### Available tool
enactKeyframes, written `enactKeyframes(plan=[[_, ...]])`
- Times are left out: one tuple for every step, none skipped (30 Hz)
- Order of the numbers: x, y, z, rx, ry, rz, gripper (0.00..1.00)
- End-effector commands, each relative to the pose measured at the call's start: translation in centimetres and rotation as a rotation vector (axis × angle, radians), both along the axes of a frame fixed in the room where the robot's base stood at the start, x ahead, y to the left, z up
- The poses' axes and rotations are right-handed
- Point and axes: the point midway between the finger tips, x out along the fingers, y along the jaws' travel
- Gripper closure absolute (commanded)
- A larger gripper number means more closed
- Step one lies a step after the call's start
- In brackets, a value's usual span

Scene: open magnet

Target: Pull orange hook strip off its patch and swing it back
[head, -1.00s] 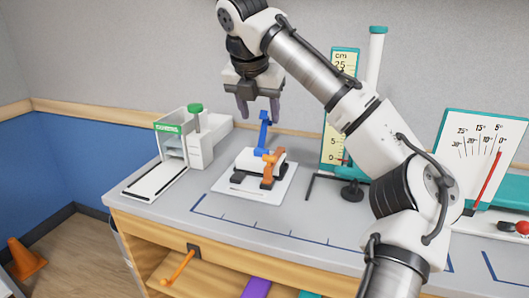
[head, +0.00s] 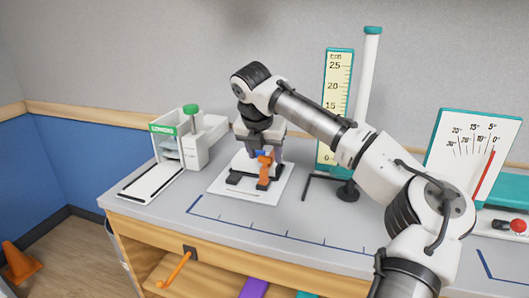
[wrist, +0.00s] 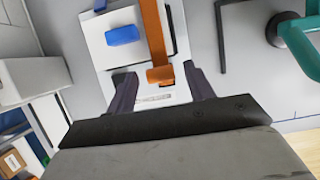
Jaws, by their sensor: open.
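The orange hook strip (head: 264,172) stands at the front right of a small white device on a white base plate (head: 228,187). In the wrist view the orange strip (wrist: 152,35) runs down from the top edge, and its blocky end lies between my fingertips. My gripper (head: 262,152) is lowered over the device, with its fingers spread. In the wrist view my gripper (wrist: 160,80) is open, with clear gaps on both sides of the orange end. A blue piece (wrist: 122,35) is just left of the strip. The patch cannot be made out.
A white press-like device with a green knob (head: 191,109) stands left of the base plate. A black rod stand (head: 347,190), a yellow scale (head: 339,80) and an angle dial (head: 470,150) stand to the right. The bench front is clear.

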Motion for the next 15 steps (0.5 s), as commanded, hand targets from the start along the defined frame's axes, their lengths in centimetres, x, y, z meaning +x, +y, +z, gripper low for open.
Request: enactKeyframes(plan=[[0.03, -0.02, -0.07, 0.0, 0.0, 0.0, 0.47], [0.03, -0.02, -0.09, 0.0, 0.0, 0.0, 0.47], [0.03, -0.02, -0.09, 0.0, 0.0, 0.0, 0.47], [0.03, -0.02, -0.09, 0.0, 0.0, 0.0, 0.47], [0.03, -0.02, -0.08, 0.0, 0.0, 0.0, 0.47], [0.03, -0.02, -0.08, 0.0, 0.0, 0.0, 0.47], [0.03, -0.02, -0.08, 0.0, 0.0, 0.0, 0.47], [0.03, -0.02, -0.08, 0.0, 0.0, 0.0, 0.5], [0.03, -0.02, -0.07, 0.0, 0.0, 0.0, 0.55], [0.03, -0.02, -0.07, 0.0, 0.0, 0.0, 0.59], [0.03, -0.02, -0.07, 0.0, 0.0, 0.0, 0.63], [0.02, -0.02, -0.06, 0.0, 0.0, 0.0, 0.68], [0.02, -0.02, -0.06, 0.0, 0.0, 0.0, 0.72], [0.02, -0.02, -0.06, 0.0, 0.0, 0.0, 0.76], [0.02, -0.02, -0.06, 0.0, 0.0, 0.0, 0.81]])
